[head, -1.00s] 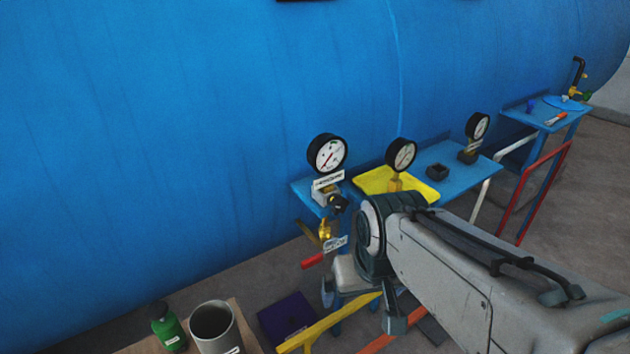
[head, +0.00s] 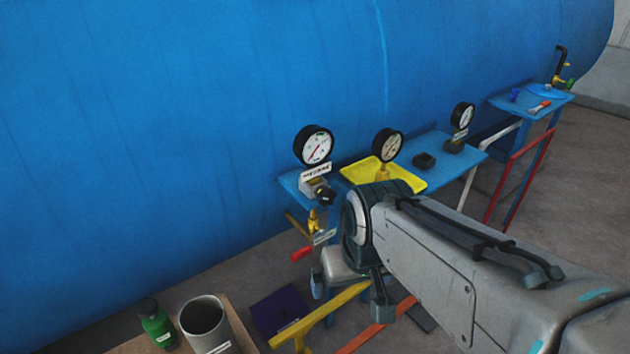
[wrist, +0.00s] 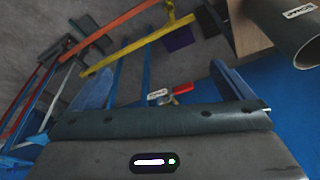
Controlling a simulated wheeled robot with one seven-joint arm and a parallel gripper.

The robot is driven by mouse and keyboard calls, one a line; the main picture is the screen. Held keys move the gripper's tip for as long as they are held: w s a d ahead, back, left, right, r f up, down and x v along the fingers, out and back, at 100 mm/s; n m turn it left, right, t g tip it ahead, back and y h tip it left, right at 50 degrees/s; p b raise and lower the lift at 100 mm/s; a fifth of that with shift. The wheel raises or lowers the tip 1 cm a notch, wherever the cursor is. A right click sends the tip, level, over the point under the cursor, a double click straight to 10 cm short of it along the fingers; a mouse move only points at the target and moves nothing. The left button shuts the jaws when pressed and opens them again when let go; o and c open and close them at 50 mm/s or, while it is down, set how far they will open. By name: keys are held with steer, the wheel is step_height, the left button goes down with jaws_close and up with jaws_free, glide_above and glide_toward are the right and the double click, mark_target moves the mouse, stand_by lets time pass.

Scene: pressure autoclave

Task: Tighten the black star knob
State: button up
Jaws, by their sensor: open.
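A small black knob (head: 326,197), which looks like the star knob, sits on the front of a grey valve block (head: 311,188) below the nearest white gauge (head: 314,147) in the head view. Its lobes are too small to make out. I cannot make out the knob there.
A brass valve (head: 313,218) and red lever (head: 302,254) lie below the knob. A yellow tray (head: 355,173) and more gauges stand right along the blue shelf (head: 436,146). A grey cup (head: 205,325) and green bottle (head: 155,325) stand front left. The blue tank (head: 180,120) fills the back.

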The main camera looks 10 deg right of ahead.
steer(key=c, duration=0.4)
steer(key=shift+f+b, duration=0.3)
steer(key=shift+f, duration=0.05)
steer(key=c, duration=0.4)
steer(key=n+t+y+b, duration=0.2)
steer(key=t+y+b, duration=0.5)
steer(key=t+b, duration=1.1)
glide_toward(328, 198)
steer(key=w+a+r+g+b, duration=0.1)
steer(key=w, duration=0.1)
steer(key=w+r+g+b, duration=0.1)
steer(key=w+g, duration=0.1)
steer(key=w, duration=0.1)
steer(key=w+a+r+g, duration=0.1)
steer(key=w, duration=0.2)
steer(key=shift+a+r+b, duration=0.25)
steer(key=shift+a+b, duration=0.1)
steer(key=shift+b, duration=0.05)
steer(key=shift+c, duration=0.2)
steer(key=c, duration=1)
